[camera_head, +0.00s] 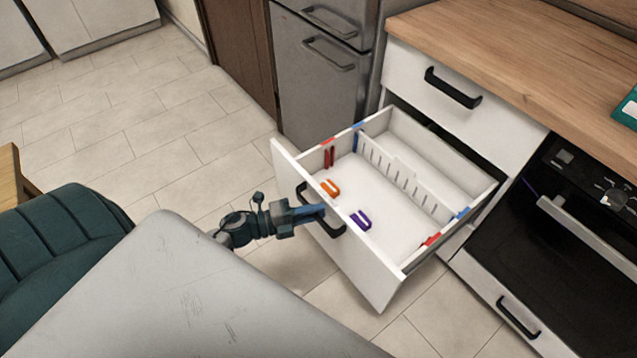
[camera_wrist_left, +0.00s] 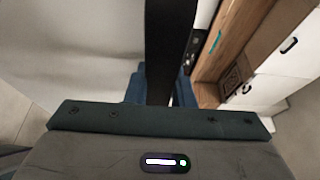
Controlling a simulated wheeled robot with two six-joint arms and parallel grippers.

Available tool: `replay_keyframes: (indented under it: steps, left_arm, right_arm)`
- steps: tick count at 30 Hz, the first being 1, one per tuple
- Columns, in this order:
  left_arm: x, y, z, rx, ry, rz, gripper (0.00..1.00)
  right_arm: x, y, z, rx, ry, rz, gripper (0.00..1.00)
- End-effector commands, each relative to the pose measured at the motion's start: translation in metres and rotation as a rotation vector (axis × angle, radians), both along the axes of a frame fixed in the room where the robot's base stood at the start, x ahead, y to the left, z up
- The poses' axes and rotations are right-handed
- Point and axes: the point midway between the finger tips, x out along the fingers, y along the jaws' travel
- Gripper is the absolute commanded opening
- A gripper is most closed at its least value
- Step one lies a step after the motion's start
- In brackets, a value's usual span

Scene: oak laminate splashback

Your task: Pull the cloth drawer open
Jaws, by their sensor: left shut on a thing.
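The drawer (camera_head: 345,262) stands pulled well out of the white cabinet, with a white front and a black bar handle (camera_head: 328,222). Inside are a slotted divider (camera_head: 412,183), an orange clip-like piece (camera_head: 330,188) and a purple one (camera_head: 361,220). No cloth shows in it. My left gripper (camera_head: 314,212) is shut on the handle at the drawer's front. In the left wrist view the dark handle bar (camera_wrist_left: 166,50) runs up between the blue fingertips. My right gripper is not in view.
A closed drawer (camera_head: 440,105) lies above under the wooden worktop (camera_head: 520,50). An oven (camera_head: 570,230) stands to the right and a grey fridge (camera_head: 318,75) behind. A dark green padded seat (camera_head: 60,250) is at the left. Tiled floor is free beyond the drawer's left side.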

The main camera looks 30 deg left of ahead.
Motion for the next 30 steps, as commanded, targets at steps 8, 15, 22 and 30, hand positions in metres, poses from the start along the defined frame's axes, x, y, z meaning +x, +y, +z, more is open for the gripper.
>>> replay_keyframes:
  steps: [8,15,22,30]
  left_arm:
    - [-0.0012,0.0007,-0.0007,0.001,0.001,0.001,0.0]
    - [-0.0011,0.0007,-0.0006,0.001,0.001,0.001,0.44]
    - [-0.0009,0.0006,-0.0003,0.001,0.001,0.0,0.44]
    - [0.0021,0.0047,-0.0006,0.001,0.0,-0.001,0.44]
  right_arm:
    - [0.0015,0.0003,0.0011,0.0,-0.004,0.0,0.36]
    - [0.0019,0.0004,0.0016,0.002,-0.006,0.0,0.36]
    - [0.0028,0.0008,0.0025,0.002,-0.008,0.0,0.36]
    - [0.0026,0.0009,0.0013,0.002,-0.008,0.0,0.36]
